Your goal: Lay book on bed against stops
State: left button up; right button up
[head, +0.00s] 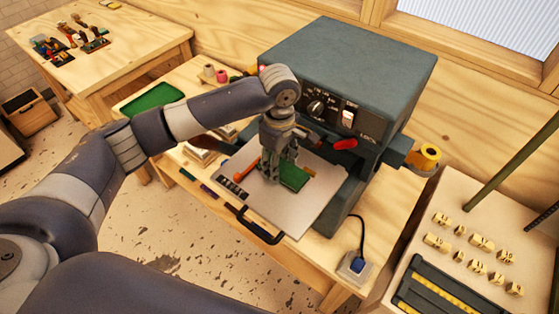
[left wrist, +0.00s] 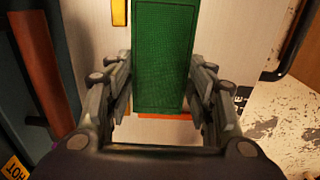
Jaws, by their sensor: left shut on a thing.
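A green book (head: 294,178) is over the pale flat bed (head: 312,207) of the grey press. My left gripper (head: 281,172) points down and is shut on the book. In the left wrist view the book (left wrist: 165,55) extends between the two fingers (left wrist: 165,100). An orange bar (head: 246,165) is on the bed left of the book; an orange strip (left wrist: 165,116) shows just beyond the book's near end in the wrist view. A yellow piece (left wrist: 119,12) is near its far end. Whether the book touches the bed or these bars I cannot tell.
The press body (head: 345,75) stands close behind my gripper, with a red-ended lever (head: 344,144). The bed has a black front handle (head: 254,226). A yellow roll (head: 427,155) is at the press's right. A side stand (head: 470,225) holds several small wooden blocks.

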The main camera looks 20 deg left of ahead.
aim_at(280, 167)
pick_arm(q)
jog(key=shift+f, duration=0.1)
jog(key=o, duration=0.9)
jog(key=shift+c, duration=0.2)
jog(key=shift+o, duration=1.1)
jog(key=shift+f, duration=0.1)
pick_arm(e)
jog(key=shift+s+f, duration=0.1)
jog(key=shift+s, duration=0.95)
pick_arm(q)
notch_tip(280, 167, up, 12)
jog(key=b, duration=0.3)
jog(key=shift+r, duration=0.2)
pick_arm(e)
jog(key=f, duration=0.3)
jog(key=shift+w+f, duration=0.2)
jog(key=shift+w, duration=0.1)
